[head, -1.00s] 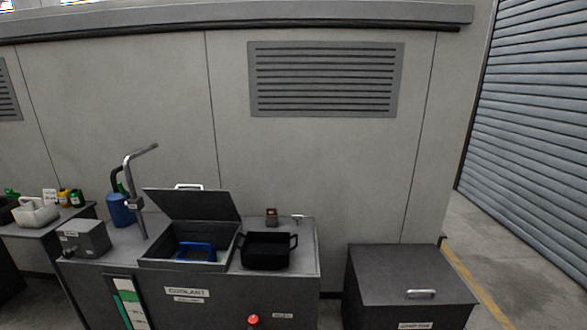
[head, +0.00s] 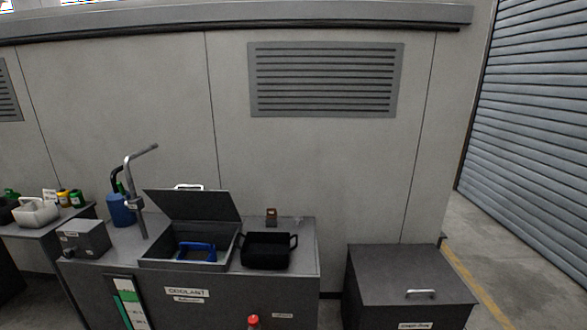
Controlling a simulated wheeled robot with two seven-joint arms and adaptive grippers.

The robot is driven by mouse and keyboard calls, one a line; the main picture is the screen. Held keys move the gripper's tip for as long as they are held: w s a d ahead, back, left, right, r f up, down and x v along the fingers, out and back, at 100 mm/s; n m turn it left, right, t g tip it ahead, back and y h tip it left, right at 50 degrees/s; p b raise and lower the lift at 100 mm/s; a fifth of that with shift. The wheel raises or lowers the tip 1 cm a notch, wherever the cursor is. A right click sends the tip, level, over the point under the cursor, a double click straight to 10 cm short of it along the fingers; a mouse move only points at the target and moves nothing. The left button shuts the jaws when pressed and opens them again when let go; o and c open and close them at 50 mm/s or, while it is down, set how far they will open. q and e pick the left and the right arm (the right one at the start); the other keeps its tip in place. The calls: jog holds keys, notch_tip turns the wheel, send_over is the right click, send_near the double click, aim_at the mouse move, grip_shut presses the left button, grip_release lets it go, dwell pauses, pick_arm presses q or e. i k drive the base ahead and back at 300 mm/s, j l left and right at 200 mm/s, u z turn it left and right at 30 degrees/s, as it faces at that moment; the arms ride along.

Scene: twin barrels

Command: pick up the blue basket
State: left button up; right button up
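The blue basket (head: 197,250) sits inside an open-lidded grey bin (head: 217,265) set in the top of the coolant cabinet. Only its blue upper part shows clearly; the lower part is dark and hard to make out. The bin's lid (head: 190,206) stands raised and tilted, with a pale handle on its top edge. Neither of my grippers is in the head view.
A black basket (head: 266,251) with side handles stands right of the bin. A bent metal pipe (head: 137,190) and a blue container (head: 120,210) stand to the left. A closed, handled box (head: 410,273) stands at the right, apart from the cabinet.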

aim_at(192, 251)
jog(key=i+u, duration=0.2)
jog(key=u, duration=0.25)
jog(key=i+l+u, duration=0.1)
jog(key=u, duration=0.4)
jog(key=i+j+z, duration=0.35)
jog(key=j, duration=0.2)
jog(key=i+j+z, duration=0.1)
jog(key=j+z, duration=0.25)
jog(key=j, duration=0.25)
jog(key=i+j+z, duration=0.1)
jog(key=j+z, duration=0.25)
jog(key=j, duration=0.3)
jog(key=j+z, duration=0.35)
jog(key=j, duration=0.3)
